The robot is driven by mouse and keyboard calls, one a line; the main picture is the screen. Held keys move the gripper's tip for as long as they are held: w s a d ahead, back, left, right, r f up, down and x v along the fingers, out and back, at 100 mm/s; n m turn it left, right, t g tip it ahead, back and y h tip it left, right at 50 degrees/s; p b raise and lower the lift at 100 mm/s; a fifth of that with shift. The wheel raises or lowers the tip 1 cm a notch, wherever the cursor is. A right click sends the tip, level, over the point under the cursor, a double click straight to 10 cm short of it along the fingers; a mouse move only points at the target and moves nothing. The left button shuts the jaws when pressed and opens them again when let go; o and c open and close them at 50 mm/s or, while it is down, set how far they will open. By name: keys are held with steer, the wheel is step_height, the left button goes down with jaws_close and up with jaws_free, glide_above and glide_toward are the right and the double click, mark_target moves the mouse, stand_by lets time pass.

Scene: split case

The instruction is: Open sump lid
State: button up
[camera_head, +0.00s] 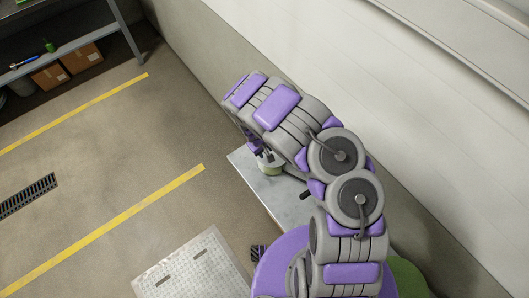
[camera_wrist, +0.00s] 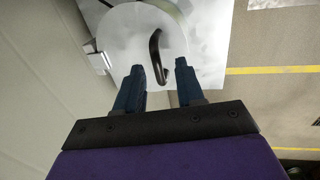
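In the wrist view a round pale metal lid (camera_wrist: 118,36) with a curved black handle (camera_wrist: 154,45) lies on a grey metal surface (camera_wrist: 210,35). It appears closed, with a small pale bracket (camera_wrist: 97,58) at its left edge. My gripper (camera_wrist: 160,68) is open and empty, its two dark blue fingers apart, with the handle's near end in line with the gap between them. Contact cannot be told. In the head view my gripper is mostly hidden by my arm, over a metal-topped unit (camera_head: 290,207).
A white wall (camera_head: 410,85) runs close along the right of the unit. A perforated pale floor plate (camera_head: 190,268) lies at the front. Open floor with yellow lines (camera_head: 130,218) is on the left. A shelf (camera_head: 75,45) with boxes stands at the back left.

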steer(key=shift+w+d+f, duration=0.1)
steer(key=shift+d+f, duration=0.3)
steer(key=shift+f, duration=0.15)
steer(key=shift+a, duration=0.2)
steer(key=c, duration=0.6)
steer(key=shift+c, duration=0.5)
steer(key=shift+d, duration=0.1)
jaws_close()
